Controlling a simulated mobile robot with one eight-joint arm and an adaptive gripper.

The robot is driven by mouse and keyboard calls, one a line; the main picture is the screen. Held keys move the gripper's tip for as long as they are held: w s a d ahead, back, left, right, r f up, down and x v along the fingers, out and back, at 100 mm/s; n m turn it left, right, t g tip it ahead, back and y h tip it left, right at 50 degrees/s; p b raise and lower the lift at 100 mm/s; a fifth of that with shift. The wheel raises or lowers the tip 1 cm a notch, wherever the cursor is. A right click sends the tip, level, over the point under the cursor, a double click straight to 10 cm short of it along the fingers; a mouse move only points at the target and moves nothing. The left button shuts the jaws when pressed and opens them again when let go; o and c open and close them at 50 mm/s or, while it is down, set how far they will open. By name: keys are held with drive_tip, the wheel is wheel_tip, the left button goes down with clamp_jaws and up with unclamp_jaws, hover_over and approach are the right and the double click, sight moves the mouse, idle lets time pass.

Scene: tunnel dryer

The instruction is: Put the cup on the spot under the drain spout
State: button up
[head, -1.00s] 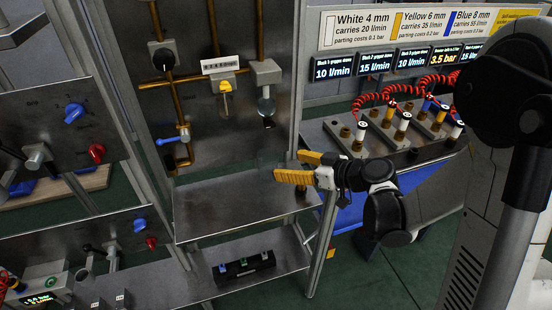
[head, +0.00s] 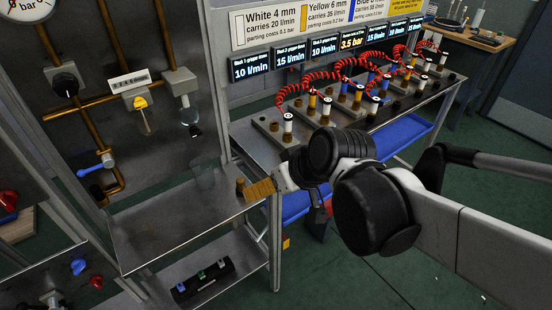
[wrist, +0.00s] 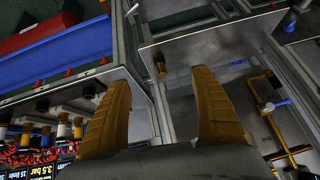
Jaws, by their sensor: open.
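A clear, see-through cup (head: 203,175) appears to stand at the back of the metal shelf (head: 165,228); its outline is faint. The drain spout seems to be the dark tip (head: 195,130) under the clear bowl on the upright panel, above the shelf. I cannot make out a marked spot beneath it. My gripper (head: 262,190) is by the shelf's right edge, close to a small brown cylinder (head: 240,185), apart from the cup.
A bench (head: 262,147) with fittings and red coiled hoses stands to the right of the shelf. A lower shelf holds a black block (head: 203,280). Brown pipes and a blue-handled valve (head: 95,167) are on the panel. Green floor to the right is open.

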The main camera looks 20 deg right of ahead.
drive_tip(key=s+d+r+m+h, duration=0.1)
drive_tip(key=s+d+m+h, duration=0.1)
drive_tip(key=s+d, duration=0.2)
drive_tip(key=shift+s+d+r+h, duration=0.2)
drive_tip(key=shift+s+h, duration=0.2)
drive_tip(key=shift+s, duration=0.7)
drive_tip(key=shift+a, duration=0.1)
